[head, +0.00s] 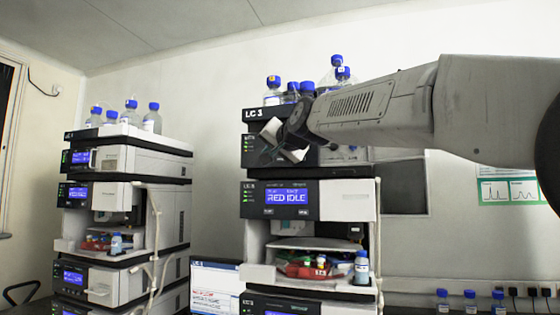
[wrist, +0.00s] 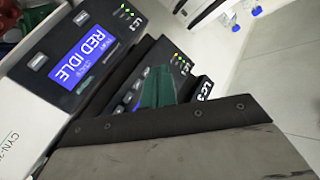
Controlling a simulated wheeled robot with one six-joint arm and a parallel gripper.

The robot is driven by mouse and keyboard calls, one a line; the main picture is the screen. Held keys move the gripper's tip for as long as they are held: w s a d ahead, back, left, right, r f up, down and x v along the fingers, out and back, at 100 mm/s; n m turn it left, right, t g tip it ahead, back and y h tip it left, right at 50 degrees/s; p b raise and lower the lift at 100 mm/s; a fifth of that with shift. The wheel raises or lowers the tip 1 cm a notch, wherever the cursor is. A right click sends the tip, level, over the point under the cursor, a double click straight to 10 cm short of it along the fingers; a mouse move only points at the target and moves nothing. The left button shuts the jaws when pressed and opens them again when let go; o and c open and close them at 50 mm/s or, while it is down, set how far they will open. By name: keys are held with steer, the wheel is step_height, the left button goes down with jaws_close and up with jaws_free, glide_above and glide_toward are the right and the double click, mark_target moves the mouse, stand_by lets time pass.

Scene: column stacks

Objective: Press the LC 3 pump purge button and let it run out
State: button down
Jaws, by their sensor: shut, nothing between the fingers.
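The LC 3 stack (head: 310,200) stands right of centre in the head view. Its top module (head: 255,114) carries the LC 3 label, and my gripper (head: 279,146) is in front of it, hiding much of its front. The module below has a blue display (head: 287,198) reading RED IDLE, which also shows sideways in the wrist view (wrist: 82,62). In the wrist view my gripper's green fingertip (wrist: 157,88) is shut and empty, close over the top module's panel with a row of small buttons (wrist: 128,98). I cannot tell whether it touches a button.
Blue-capped bottles (head: 273,90) stand on top of the LC 3 stack. A second stack (head: 125,160) with bottles on it is at the left. A screen (head: 215,285) stands between the stacks. More bottles (head: 470,300) are at the lower right.

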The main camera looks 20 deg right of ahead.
steer(key=w+d, duration=0.5)
steer(key=w, duration=0.2)
steer(key=shift+w+d, duration=0.1)
steer(key=shift+d, duration=0.05)
stand_by(2.1)
steer(key=shift+w+d, duration=0.15)
steer(key=shift+w, duration=0.1)
steer(key=shift+w+d, duration=0.25)
steer(key=shift+w, duration=0.1)
stand_by(0.7)
steer(key=shift+s+a, duration=0.1)
steer(key=shift+s, duration=0.05)
steer(key=shift+s+a, duration=0.4)
steer(key=shift+s, duration=0.15)
steer(key=shift+s+a, duration=0.75)
steer(key=shift+s, duration=0.3)
steer(key=shift+s+a, duration=0.7)
steer(key=shift+s, duration=0.3)
